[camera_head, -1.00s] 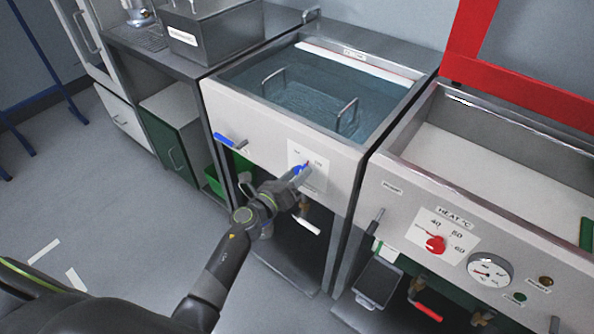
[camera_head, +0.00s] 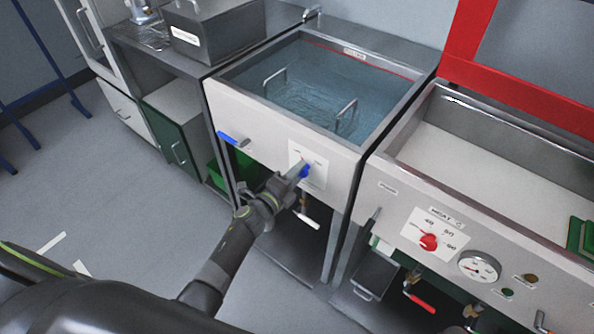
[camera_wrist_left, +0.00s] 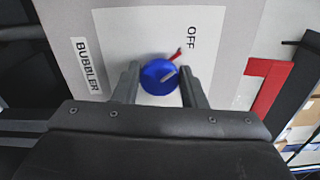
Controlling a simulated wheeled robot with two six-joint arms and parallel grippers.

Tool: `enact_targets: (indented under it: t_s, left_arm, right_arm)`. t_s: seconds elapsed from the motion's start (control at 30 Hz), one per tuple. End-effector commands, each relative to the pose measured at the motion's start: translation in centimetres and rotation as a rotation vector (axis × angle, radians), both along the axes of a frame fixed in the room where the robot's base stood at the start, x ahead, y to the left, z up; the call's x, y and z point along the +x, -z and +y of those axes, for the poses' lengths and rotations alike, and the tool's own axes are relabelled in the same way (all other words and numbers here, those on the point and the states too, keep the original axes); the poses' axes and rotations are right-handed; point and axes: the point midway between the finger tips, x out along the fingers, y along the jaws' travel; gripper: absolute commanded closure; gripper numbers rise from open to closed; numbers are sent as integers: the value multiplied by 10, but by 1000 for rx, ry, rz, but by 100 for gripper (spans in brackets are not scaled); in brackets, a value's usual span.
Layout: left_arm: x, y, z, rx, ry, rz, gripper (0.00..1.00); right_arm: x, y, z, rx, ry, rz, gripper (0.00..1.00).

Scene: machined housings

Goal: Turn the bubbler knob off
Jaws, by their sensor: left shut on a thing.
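The blue bubbler knob (camera_wrist_left: 158,80) sits on a white plate (camera_wrist_left: 120,35) marked OFF, beside a BUBBLER label (camera_wrist_left: 88,65). My left gripper (camera_wrist_left: 160,71) has one finger on each side of the knob and is shut on it. The knob's red pointer (camera_wrist_left: 178,54) points up and right, towards the word OFF. In the head view the knob (camera_head: 305,171) shows at the fingertips of my left gripper (camera_head: 298,172), on the front panel of the water tank (camera_head: 262,133). My right gripper is not in view.
A blue-handled lever (camera_head: 232,139) is on the tank front, left of the knob. A white-handled tap (camera_head: 306,221) hangs below. Open floor lies at left.

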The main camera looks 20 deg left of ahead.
Motion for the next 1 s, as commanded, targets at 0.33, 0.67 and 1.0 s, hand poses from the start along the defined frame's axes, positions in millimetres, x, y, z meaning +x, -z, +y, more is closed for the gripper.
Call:
enact_targets:
  t_s: [0.33, 0.67, 1.0]
  left_arm:
    - [0, 1, 0, -106, 0, 39, 85]
    - [0, 1, 0, -118, 0, 44, 85]
    - [0, 1, 0, -117, 0, 44, 42]
  right_arm:
    - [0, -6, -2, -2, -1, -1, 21]
    - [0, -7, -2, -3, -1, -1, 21]
    - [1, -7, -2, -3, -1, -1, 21]
